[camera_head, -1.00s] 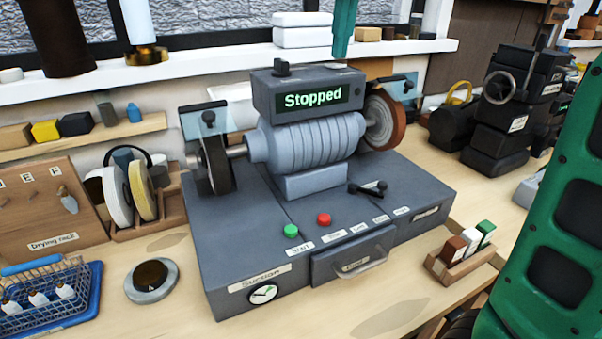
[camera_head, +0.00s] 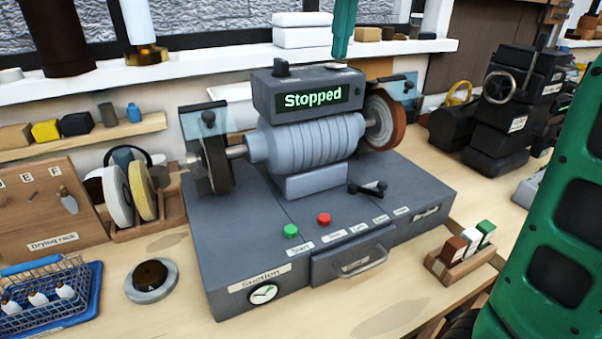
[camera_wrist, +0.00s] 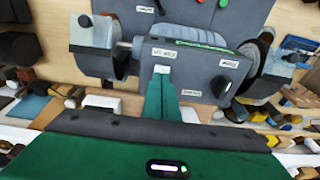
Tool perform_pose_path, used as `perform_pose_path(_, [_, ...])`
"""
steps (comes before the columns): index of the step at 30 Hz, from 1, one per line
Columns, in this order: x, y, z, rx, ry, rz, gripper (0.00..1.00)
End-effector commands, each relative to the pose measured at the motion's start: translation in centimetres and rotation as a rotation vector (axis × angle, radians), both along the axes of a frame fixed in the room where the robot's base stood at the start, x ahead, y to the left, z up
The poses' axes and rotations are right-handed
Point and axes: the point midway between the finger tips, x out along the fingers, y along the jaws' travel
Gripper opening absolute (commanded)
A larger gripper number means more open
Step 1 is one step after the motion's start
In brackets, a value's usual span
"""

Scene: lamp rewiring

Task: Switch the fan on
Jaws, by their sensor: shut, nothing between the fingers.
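The grey bench machine has a box on top (camera_head: 262,95) with a display (camera_head: 310,97) reading "Stopped". A dark knob (camera_head: 281,68) stands on the box's left end, and a pale flat part (camera_head: 342,66) lies toward its right. My green gripper (camera_head: 343,54) hangs above the box's right part in the head view. In the wrist view my gripper (camera_wrist: 161,84) is shut and empty, with its tips by small white labels; whether it touches the box I cannot tell. No part is clearly recognisable as a fan.
The machine base has a green button (camera_head: 291,231), a red button (camera_head: 324,219), a small lever (camera_head: 368,188) and a "Suction" gauge (camera_head: 264,293). Grinding wheels flank the motor. A blue basket (camera_head: 70,290) and a block holder (camera_head: 460,263) stand either side. A shelf runs behind.

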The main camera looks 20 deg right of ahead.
Motion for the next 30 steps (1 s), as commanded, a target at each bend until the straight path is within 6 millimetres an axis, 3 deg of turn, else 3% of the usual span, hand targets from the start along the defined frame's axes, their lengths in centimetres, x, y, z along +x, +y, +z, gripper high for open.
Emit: perform_pose_path(30, [0.2,0.1,-1.1,0.003,0.000,0.000,0.00])
